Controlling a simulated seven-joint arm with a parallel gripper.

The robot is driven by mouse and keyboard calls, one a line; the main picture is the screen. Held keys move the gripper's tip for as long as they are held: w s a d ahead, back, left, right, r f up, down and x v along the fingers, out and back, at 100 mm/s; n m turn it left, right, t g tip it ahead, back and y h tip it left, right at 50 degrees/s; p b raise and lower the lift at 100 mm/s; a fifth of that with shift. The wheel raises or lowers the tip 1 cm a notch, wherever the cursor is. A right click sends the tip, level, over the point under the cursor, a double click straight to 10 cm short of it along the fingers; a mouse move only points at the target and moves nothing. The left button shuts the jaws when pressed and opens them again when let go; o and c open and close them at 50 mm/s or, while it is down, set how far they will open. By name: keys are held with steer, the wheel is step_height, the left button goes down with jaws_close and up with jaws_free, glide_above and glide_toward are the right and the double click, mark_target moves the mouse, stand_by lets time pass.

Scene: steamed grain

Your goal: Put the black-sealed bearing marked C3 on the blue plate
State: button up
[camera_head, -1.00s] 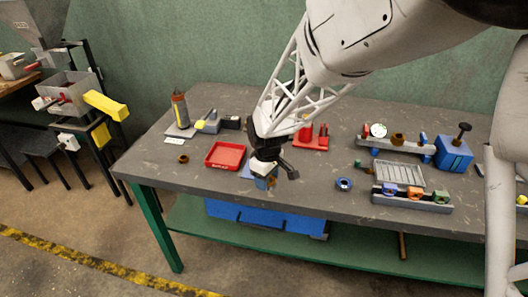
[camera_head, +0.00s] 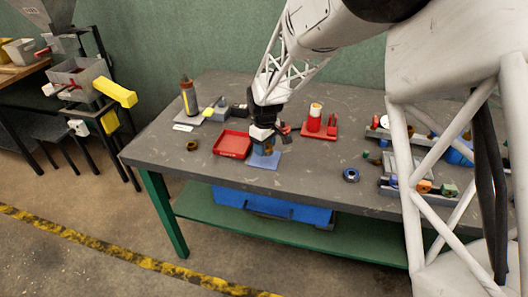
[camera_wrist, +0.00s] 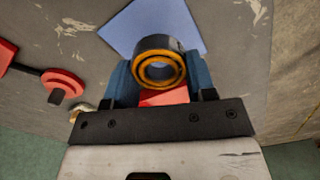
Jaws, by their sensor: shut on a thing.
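My gripper (camera_head: 265,148) is shut on a bearing (camera_wrist: 139,65), a ring with an orange-gold face, a dark outer rim and an open bore. Blue fingers press it from both sides in the wrist view. No C3 mark is legible. The blue plate (camera_head: 263,161) is a flat blue square on the table, below the gripper in the head view. In the wrist view the plate (camera_wrist: 190,22) shows beyond the bearing. I cannot tell whether the bearing touches the plate. A dark ring with a blue centre (camera_head: 351,175) lies to the right.
A red tray (camera_head: 232,144) stands just left of the plate and a red stand (camera_head: 319,124) behind right. A brown ring (camera_head: 192,145) lies further left. A rack with coloured rings (camera_head: 424,186) is partly hidden by my arm. Table between plate and blue-centred ring is clear.

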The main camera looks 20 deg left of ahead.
mark_target(264, 158)
steer(key=shift+w, duration=0.15)
steer(key=shift+w+a, duration=0.2)
steer(key=shift+w+f, duration=0.1)
steer(key=shift+f, duration=1.65)
steer(key=shift+f, duration=0.15)
steer(key=o, duration=1.1)
steer(key=shift+c, duration=0.2)
step_height(264, 158, up, 12)
steer(key=shift+r, duration=0.15)
